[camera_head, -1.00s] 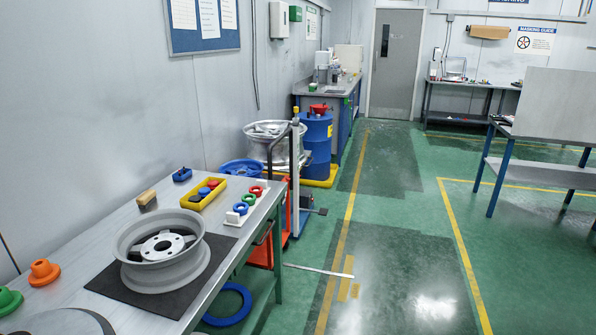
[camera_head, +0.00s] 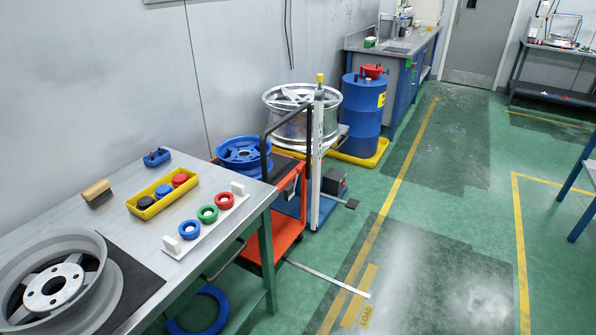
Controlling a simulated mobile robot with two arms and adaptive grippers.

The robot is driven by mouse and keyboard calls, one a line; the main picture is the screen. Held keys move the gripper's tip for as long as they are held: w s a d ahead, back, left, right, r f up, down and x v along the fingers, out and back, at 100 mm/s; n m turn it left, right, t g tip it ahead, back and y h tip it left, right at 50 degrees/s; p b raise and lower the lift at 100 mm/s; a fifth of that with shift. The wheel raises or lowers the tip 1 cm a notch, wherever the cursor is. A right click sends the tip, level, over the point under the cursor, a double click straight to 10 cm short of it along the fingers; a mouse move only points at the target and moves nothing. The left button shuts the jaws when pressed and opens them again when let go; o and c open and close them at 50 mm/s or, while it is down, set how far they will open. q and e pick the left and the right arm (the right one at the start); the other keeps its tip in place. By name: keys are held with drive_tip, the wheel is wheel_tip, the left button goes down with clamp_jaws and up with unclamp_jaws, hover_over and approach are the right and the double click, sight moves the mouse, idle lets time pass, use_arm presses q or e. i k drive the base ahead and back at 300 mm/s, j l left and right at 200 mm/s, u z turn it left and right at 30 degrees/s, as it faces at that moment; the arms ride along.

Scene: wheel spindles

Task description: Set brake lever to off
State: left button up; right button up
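Neither of my grippers is in view. I cannot make out a part that is surely the brake lever. A stand with an upright grey post (camera_head: 317,160) and a yellow cap (camera_head: 320,78) stands beyond the workbench, with a blue base. A dark box (camera_head: 335,182) sits at its foot, with a small dark pedal-like plate (camera_head: 351,204) beside it. A large silver wheel (camera_head: 300,118) is behind the post, partly hidden by it. An orange cart (camera_head: 275,225) with a dark handle stands in front and carries a blue wheel (camera_head: 243,155).
The workbench (camera_head: 180,258) at lower left holds a grey wheel (camera_head: 55,285), a yellow tray (camera_head: 162,195) and coloured rings (camera_head: 207,214). A blue drum (camera_head: 363,110) stands on a yellow pallet behind. A flat silver bar (camera_head: 325,277) extends low across the floor. The green floor (camera_head: 450,240) at right is open.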

sight(298, 169)
drive_tip(key=i+l+z, duration=0.15)
drive_tip(key=i+l, duration=1.2)
drive_tip(key=i, duration=0.1)
